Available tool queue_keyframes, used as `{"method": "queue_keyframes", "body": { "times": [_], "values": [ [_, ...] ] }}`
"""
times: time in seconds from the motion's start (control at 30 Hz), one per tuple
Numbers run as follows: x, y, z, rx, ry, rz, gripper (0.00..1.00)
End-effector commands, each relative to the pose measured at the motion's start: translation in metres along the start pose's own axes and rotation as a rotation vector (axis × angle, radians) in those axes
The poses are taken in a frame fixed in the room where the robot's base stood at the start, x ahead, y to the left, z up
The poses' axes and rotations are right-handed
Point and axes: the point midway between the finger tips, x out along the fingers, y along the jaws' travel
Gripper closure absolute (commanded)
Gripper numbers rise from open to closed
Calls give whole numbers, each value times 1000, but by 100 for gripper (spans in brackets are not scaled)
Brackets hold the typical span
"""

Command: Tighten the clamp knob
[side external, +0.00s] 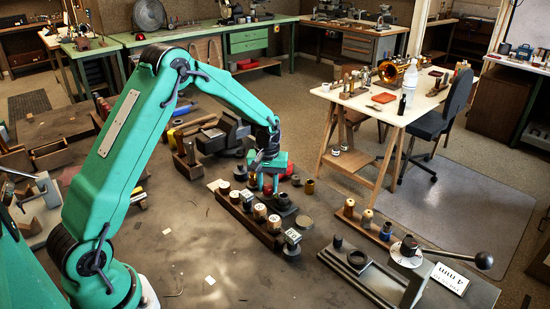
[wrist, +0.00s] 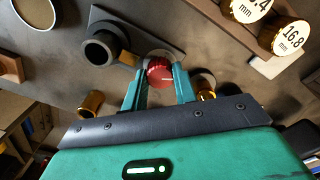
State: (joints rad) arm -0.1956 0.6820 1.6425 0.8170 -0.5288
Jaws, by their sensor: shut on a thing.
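The clamp knob (wrist: 158,70) is round, red and shiny, and sits between my fingertips in the wrist view. My gripper (wrist: 158,80) is shut on it, with one teal finger on each side. The knob is beside a dark block with a round, hollow dark fitting (wrist: 101,48). In the side external view my gripper (side external: 267,185) points down at the bench, behind the row of labelled plugs. There the fingers and nearby parts largely hide the knob.
A wooden rack of labelled brass plugs (side external: 260,212) stands close in front of my gripper. Small brass cups (wrist: 91,103) are near the fingers. A lever press (side external: 410,250) is at the front right. The bench's front middle is mostly clear.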

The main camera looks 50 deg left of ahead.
Motion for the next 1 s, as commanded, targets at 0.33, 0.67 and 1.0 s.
{"method": "queue_keyframes", "body": {
  "times": [0.33, 0.67, 1.0],
  "values": [
    [-1, 0, 0, 80, 0, 0, 95],
    [-1, 0, 0, 80, 0, 0, 64],
    [-1, 0, 0, 79, 0, 0, 50]
  ]
}}
